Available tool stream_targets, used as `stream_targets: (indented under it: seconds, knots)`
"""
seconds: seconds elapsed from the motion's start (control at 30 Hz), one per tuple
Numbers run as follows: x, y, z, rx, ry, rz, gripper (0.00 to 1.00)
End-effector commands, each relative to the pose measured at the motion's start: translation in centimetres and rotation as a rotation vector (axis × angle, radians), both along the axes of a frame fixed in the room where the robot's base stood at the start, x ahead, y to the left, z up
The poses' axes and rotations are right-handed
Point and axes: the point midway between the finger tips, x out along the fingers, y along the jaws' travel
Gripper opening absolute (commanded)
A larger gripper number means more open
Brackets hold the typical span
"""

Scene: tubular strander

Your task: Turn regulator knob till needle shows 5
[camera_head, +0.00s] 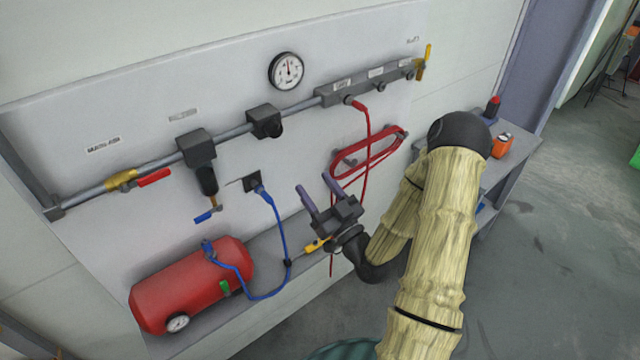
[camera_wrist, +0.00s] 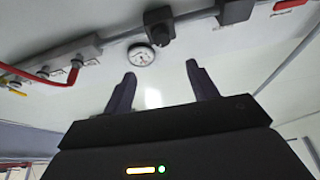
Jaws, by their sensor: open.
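The regulator (camera_head: 256,113) is a dark box on the grey pipe, and its round black knob (camera_head: 271,127) faces out and down. In the wrist view the knob (camera_wrist: 161,36) shows above the gap between my fingers. The white round gauge (camera_head: 286,71) with a black rim is mounted above the pipe, up and right of the regulator. Its needle points roughly upward, but the numbers are too small to read. The gauge (camera_wrist: 141,55) also shows in the wrist view. My gripper (camera_head: 314,183) is open and empty, below and right of the knob, apart from it.
A filter unit (camera_head: 197,150) and a red-handled valve (camera_head: 152,178) are left on the pipe. A manifold (camera_head: 365,84) with a red hose (camera_head: 368,145) is right. A blue hose (camera_head: 281,235) hangs to a red tank (camera_head: 190,284) below. Wall between gripper and knob looks mostly clear.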

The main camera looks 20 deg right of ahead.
Motion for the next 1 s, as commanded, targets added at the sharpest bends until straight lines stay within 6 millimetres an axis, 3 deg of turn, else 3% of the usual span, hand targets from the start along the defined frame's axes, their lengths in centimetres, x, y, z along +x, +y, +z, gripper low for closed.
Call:
stream_targets:
  seconds: [0.4,1.0]
  knots:
    - [-1.3,0.1,-0.3,0.003,0.004,0.001,0.58]
    - [-1.3,0.0,-0.4,0.004,0.003,0.0,0.58]
